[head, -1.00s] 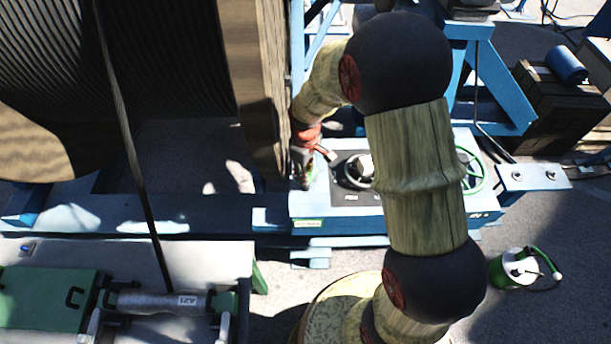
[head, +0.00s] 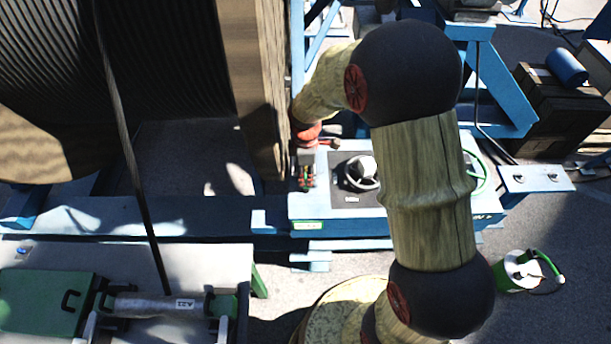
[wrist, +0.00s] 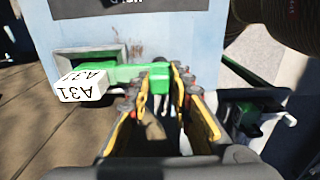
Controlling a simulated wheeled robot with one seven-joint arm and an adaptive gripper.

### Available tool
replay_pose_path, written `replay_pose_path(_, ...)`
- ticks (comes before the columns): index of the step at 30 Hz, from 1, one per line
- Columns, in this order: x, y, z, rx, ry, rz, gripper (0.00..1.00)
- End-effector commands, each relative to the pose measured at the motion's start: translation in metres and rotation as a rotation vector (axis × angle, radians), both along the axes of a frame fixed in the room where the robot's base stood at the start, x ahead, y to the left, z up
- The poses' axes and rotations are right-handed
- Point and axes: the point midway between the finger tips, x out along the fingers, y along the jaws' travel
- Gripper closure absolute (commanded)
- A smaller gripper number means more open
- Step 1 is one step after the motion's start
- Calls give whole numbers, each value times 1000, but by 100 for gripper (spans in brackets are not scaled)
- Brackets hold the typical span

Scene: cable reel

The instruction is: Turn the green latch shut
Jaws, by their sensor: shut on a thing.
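The green latch (wrist: 130,73) shows in the wrist view as a short bar lying across the blue cabinet face (wrist: 130,28). Its left part is at a recess, and a white tag (wrist: 83,87) marked A31 hangs by it. My gripper (wrist: 160,78) is shut on the latch's right end, with a yellow-edged finger on either side. In the head view my gripper (head: 306,178) is at the left end of the blue control box (head: 420,208). The latch is too small there to make out clearly.
A large wooden reel (head: 250,60) stands close left of my gripper. The control box top has a handwheel (head: 360,176). A bench with a roller (head: 160,305) is at lower left.

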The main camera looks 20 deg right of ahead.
Motion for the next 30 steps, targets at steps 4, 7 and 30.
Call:
replay_pose_path(4, 1, 0, 1, -1, -3, 11, 100)
replay_pose_path(7, 1, 0, 1, -1, -3, 12, 100)
replay_pose_path(30, 0, 0, 0, 0, -1, 10, 61)
